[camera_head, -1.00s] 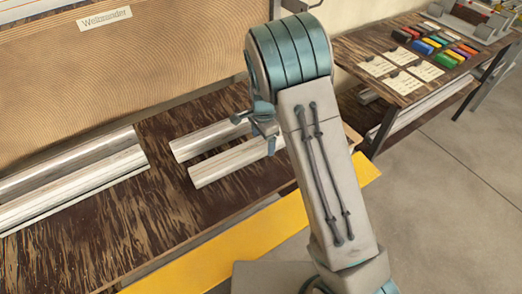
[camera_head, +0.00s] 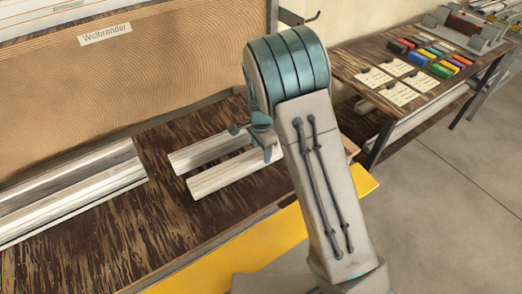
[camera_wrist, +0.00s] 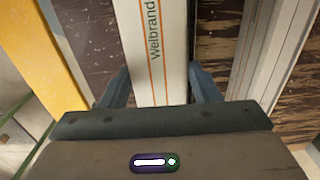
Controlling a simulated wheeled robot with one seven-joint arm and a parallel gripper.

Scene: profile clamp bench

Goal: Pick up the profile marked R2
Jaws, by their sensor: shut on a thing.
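Two pale profiles lie side by side on the dark wooden bench in the head view, a rear one (camera_head: 200,151) and a front one (camera_head: 225,173). My gripper (camera_wrist: 160,92) is shut on the front profile, a white bar with orange lines and the print "Welbrand" (camera_wrist: 155,35), its fingers on either side. The rear profile (camera_wrist: 270,55) lies to the right in the wrist view. No R2 mark is readable. My arm hides the right ends of both profiles in the head view. I cannot tell whether the held profile is clear of the bench.
More profiles (camera_head: 75,180) lie on the bench at the left. A yellow strip (camera_head: 220,255) runs along the bench front. A brown panel labelled "Welbrander" (camera_head: 150,70) stands behind. A side table (camera_head: 365,70) with cards and coloured blocks is at the right; the floor there is clear.

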